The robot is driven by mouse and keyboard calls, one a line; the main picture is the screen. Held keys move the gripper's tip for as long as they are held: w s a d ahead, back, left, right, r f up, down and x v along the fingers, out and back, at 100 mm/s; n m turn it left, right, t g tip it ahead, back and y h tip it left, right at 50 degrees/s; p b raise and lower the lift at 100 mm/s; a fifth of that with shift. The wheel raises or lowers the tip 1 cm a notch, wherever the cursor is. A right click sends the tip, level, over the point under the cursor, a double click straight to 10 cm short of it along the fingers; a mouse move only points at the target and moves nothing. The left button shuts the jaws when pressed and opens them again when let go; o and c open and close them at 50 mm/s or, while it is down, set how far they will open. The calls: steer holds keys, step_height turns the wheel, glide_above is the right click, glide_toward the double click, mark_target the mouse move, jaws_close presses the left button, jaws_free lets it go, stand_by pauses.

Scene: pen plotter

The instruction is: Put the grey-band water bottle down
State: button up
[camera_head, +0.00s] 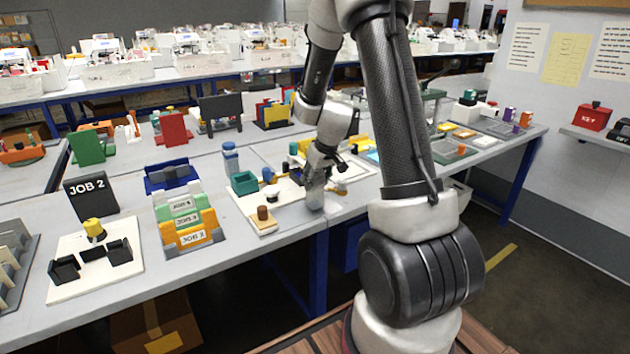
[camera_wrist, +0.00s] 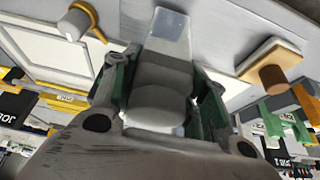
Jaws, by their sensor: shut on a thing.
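The grey-band water bottle (camera_wrist: 168,40) is in my gripper (camera_head: 318,176). In the wrist view its clear end points away from me and a grey band and rounded grey cap sit between the green-lined fingers. In the head view the bottle (camera_head: 315,199) hangs roughly upright below my gripper, over the front part of the table (camera_head: 285,222). My gripper is shut on its upper part. I cannot tell whether its base touches the tabletop.
A wooden block with a brown knob (camera_head: 263,218) stands to the left near the front edge. A teal box (camera_head: 243,183) and a blue-capped bottle (camera_head: 230,158) stand farther back. Job folders (camera_head: 190,238) stand left.

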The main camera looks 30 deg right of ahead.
steer(key=shift+f, duration=0.2)
steer(key=shift+f, duration=0.15)
steer(key=o, duration=0.9)
steer(key=s+a+r, duration=0.2)
steer(key=s+r, duration=0.5)
steer(key=r, duration=0.3)
steer(key=s+a+r, duration=0.3)
steer(key=s+r, duration=0.4)
steer(key=r, duration=0.3)
steer(key=shift+g, duration=0.3)
steer(key=s+r, duration=0.1)
steer(key=s, duration=0.4)
steer(key=s+a+r, duration=0.1)
steer(key=s, duration=0.5)
steer(key=s+a+r, duration=0.1)
steer(key=s, duration=0.5)
steer(key=shift+a+r, duration=0.1)
steer(key=shift+a, duration=0.05)
